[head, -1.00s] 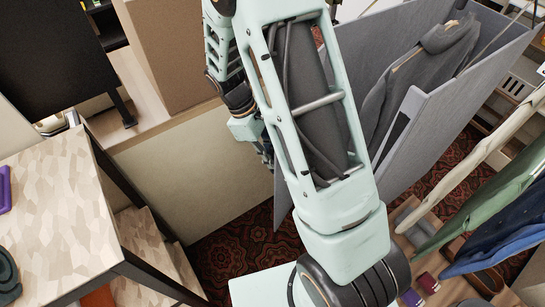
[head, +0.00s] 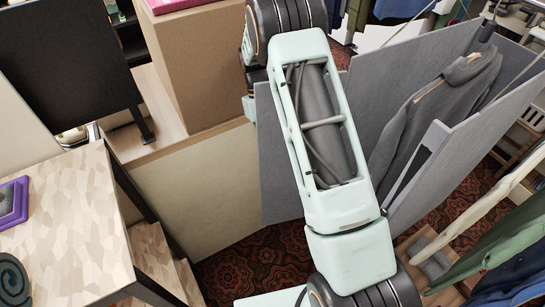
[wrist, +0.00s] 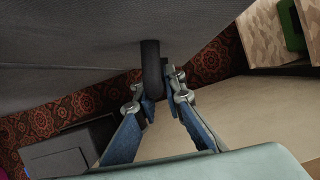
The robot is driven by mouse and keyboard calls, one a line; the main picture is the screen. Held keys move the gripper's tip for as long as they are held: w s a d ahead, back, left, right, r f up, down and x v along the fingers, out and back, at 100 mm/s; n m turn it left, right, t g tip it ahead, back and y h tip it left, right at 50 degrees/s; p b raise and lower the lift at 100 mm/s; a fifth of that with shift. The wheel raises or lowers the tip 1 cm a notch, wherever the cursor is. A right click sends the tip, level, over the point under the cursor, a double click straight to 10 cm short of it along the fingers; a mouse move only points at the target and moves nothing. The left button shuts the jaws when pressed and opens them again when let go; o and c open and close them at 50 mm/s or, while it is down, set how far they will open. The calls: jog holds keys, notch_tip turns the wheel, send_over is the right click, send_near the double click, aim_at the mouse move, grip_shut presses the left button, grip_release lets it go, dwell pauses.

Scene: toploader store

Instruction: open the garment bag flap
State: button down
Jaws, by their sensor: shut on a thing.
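The grey garment bag (head: 455,125) stands open at the upper right in the head view, with a grey sweater (head: 420,115) hanging inside. A flat grey panel, which looks like its flap (head: 280,165), stands out to the left behind my arm. In the wrist view the grey cloth (wrist: 70,50) fills the top, and a dark upright handle (wrist: 151,62) stands out from it. My gripper (wrist: 162,92) is shut on this handle, its two fingers on either side. In the head view my arm hides the gripper and the handle.
A wood-patterned table (head: 70,220) with a purple item (head: 12,202) stands at the left. A cardboard box (head: 195,70) is behind a pale low wall (head: 195,185). Hanging clothes (head: 510,265) are at the lower right. Patterned carpet (head: 255,262) shows below the flap.

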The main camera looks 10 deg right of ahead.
aim_at(271, 124)
jog(key=shift+w+m, duration=0.3)
jog(key=shift+w, duration=0.2)
jog(key=c, duration=2)
grip_release()
notch_tip(271, 124, up, 10)
jog(key=shift+r, duration=0.1)
